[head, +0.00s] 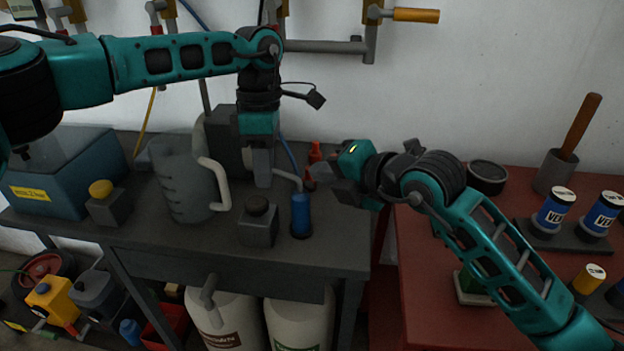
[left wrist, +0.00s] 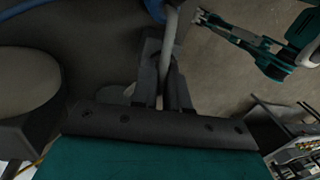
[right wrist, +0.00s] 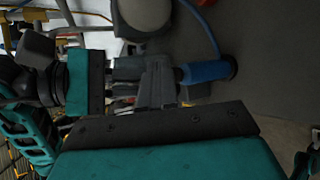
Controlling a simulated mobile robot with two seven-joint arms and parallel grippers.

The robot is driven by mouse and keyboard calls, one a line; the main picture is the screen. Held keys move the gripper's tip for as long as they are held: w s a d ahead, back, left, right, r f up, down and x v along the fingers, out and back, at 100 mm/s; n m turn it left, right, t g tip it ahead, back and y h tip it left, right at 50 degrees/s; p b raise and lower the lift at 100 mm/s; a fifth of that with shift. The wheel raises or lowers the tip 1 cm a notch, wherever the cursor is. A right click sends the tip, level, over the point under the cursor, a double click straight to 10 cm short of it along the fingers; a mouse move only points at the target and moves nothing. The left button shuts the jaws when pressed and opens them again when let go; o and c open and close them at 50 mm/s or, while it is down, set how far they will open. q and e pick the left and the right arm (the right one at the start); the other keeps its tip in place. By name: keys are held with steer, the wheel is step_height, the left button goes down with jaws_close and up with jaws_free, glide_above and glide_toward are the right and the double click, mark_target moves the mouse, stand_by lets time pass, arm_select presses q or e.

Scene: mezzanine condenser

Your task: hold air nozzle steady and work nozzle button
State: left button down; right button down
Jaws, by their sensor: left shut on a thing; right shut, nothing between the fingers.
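The air nozzle has an upright blue body (head: 301,214) on a dark round base near the bench's right front edge, and a light grey bent tube (head: 288,178) at its top. My left gripper (head: 263,180) points down, shut on the grey tube (left wrist: 168,48); in the left wrist view the tube runs between the fingers. My right gripper (head: 322,172) comes from the right, shut and empty, just above and right of the blue body. In the right wrist view the blue body (right wrist: 205,71) is close beyond its fingers. I cannot make out the nozzle button.
A clear jug (head: 183,185) and a dark block with a round knob (head: 258,222) stand left of the nozzle. A red item (head: 315,153) is behind it. A blue hose (head: 288,152) hangs behind. A red table (head: 432,265) with cans stands at right.

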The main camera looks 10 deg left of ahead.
steer(key=shift+d+r, duration=0.3)
steer(key=shift+r, duration=0.2)
steer(key=shift+d+r, duration=0.4)
steer(key=shift+r, duration=0.35)
steer(key=shift+d+r, duration=0.45)
steer(key=shift+r, duration=0.25)
steer(key=shift+d+r, duration=0.4)
steer(key=shift+r, duration=0.35)
arm_select(q)
steer(key=c, duration=1.1)
jaws_free()
steer(key=shift+o, duration=0.2)
